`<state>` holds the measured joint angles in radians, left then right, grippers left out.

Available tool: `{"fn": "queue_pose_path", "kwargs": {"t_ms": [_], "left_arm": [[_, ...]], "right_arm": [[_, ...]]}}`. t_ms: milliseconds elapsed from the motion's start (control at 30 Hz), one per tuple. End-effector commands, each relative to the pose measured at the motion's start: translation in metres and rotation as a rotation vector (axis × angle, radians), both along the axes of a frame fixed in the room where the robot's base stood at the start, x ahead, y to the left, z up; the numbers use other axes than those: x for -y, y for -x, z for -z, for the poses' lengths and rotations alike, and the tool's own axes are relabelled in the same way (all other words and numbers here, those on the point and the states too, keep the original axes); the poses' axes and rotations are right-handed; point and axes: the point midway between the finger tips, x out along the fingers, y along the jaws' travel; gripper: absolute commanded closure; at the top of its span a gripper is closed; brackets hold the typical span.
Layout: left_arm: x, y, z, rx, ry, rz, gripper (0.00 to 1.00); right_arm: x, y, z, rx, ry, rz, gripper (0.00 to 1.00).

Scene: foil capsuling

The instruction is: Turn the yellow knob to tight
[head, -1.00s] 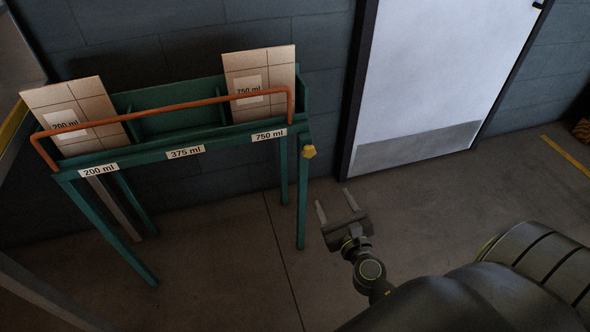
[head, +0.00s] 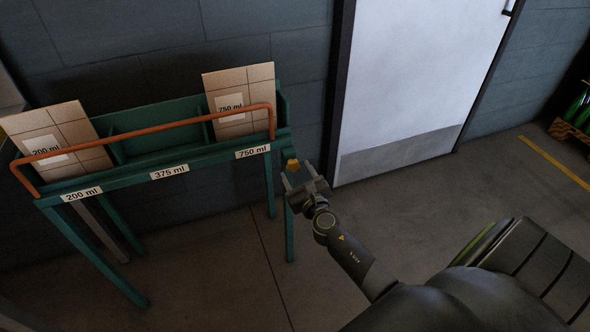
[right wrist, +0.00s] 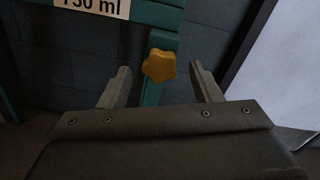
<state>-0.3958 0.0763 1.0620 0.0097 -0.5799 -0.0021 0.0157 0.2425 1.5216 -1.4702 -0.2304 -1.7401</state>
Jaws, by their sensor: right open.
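The yellow knob (head: 292,165) sits at the right front corner of the green rack (head: 220,153), just below the 750 ml label. In the right wrist view it is a star-shaped yellow knob (right wrist: 159,66) on the green post. My right gripper (head: 296,175) is open and close to the knob. In the right wrist view the knob shows beyond and between the two open fingers (right wrist: 160,88), with a visible gap on each side. I see no contact. My left gripper is not in view.
An orange rail (head: 150,138) runs along the rack's front. Tan cartons stand in the 200 ml (head: 60,140) and 750 ml (head: 240,90) bays; the 375 ml bay looks empty. A white door (head: 415,80) is behind on the right. Floor right of the rack is clear.

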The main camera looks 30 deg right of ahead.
Motion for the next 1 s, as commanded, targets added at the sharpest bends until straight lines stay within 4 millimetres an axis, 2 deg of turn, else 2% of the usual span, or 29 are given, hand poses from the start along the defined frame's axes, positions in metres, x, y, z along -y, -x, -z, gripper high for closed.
{"fn": "queue_pose_path", "kwargs": {"t_ms": [200, 533, 867, 1000], "left_arm": [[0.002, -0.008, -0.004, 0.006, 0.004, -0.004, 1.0], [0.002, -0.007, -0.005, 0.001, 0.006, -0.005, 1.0], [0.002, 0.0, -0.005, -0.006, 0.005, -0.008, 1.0], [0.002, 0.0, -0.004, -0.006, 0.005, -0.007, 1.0]], "right_arm": [[0.005, -0.019, 0.0, 0.0, -0.001, 0.0, 0.42], [0.005, -0.021, 0.0, -0.001, -0.001, 0.0, 0.42], [0.005, -0.021, 0.0, -0.001, -0.001, 0.0, 0.85], [0.005, -0.021, 0.0, 0.0, -0.004, -0.001, 0.87]]}}
